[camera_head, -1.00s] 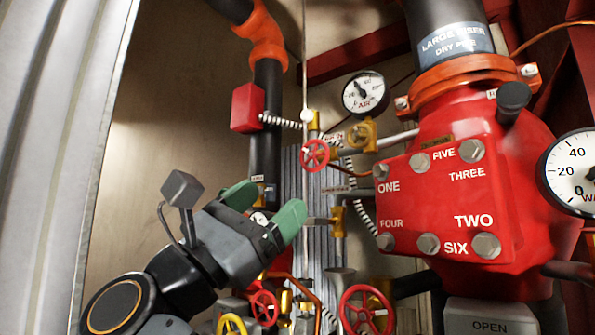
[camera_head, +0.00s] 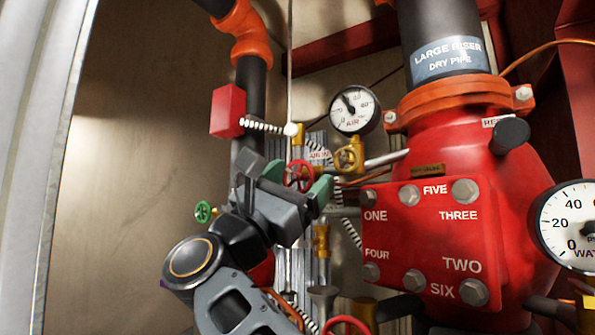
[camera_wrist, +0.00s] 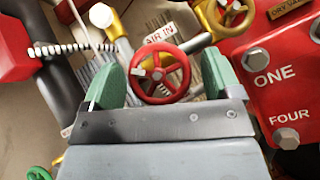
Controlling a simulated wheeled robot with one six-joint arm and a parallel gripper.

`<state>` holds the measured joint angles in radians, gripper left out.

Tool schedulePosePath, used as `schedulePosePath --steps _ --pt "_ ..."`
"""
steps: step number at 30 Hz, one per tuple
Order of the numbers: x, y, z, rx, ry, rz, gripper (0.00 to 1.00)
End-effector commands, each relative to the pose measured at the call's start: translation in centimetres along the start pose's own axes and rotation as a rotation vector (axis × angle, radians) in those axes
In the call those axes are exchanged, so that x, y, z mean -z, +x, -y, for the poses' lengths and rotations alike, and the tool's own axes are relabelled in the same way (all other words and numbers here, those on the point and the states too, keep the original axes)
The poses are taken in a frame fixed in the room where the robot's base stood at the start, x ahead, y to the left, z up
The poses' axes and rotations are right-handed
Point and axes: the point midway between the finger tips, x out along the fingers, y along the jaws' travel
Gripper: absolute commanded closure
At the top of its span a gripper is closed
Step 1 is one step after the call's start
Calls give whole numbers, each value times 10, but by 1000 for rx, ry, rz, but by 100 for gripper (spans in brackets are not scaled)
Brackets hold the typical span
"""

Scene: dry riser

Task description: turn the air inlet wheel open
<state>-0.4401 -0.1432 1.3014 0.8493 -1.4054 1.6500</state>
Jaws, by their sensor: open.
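The air inlet wheel is a small red spoked handwheel (camera_head: 297,176) on the pipework left of the red valve body. An "AIR IN" label (camera_wrist: 160,33) sits just behind it. In the wrist view the red wheel (camera_wrist: 157,74) shows face-on between the green fingertips. My gripper (camera_head: 298,183) is open, with one finger on each side of the wheel. In the wrist view my gripper (camera_wrist: 162,78) has a gap on both sides of the rim. Whether any finger touches the wheel cannot be told. The wheel's lower part is hidden by my gripper in the head view.
A yellow handwheel (camera_head: 347,158) and the air gauge (camera_head: 355,109) are close on the right. The red valve body (camera_head: 430,230) with bolts stands further right. A red box (camera_head: 228,111) with a coiled cable is upper left. A green handwheel (camera_head: 205,212) is lower left.

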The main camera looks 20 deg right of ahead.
Motion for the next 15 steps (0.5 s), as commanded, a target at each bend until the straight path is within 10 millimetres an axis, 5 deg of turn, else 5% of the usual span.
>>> schedulePosePath --steps 10,15 --pt "0 2 0 1 0 0 17" --pt "0 2 0 1 0 0 34"
